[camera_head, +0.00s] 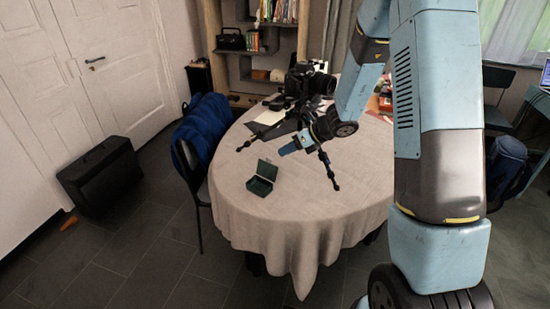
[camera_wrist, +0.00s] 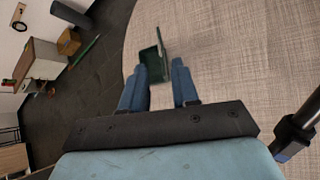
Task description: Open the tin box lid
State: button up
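The dark green tin box (camera_head: 260,186) sits on the round table near its left front edge. Its lid (camera_head: 267,170) stands raised at the back, so the box looks open. In the wrist view the tin box (camera_wrist: 149,55) lies just past the fingertips, partly hidden by the left finger. My gripper (camera_head: 284,150) is above the table, up and to the right of the box in the head view. In the wrist view my gripper's (camera_wrist: 159,66) two blue fingers are apart with nothing clearly held between them.
The table (camera_head: 300,215) has a light cloth. A black camera (camera_head: 311,80) on a tripod stands behind my gripper, and a tripod leg (camera_head: 328,170) reaches near it. The cloth in front of the box is clear.

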send_over(267, 171)
jog(key=d, duration=0.3)
jog(key=f, duration=0.4)
jog(key=shift+w+a+f, duration=0.2)
jog(key=shift+w+f, duration=0.05)
jog(key=shift+w, duration=0.15)
grip_shut()
dwell(0.7)
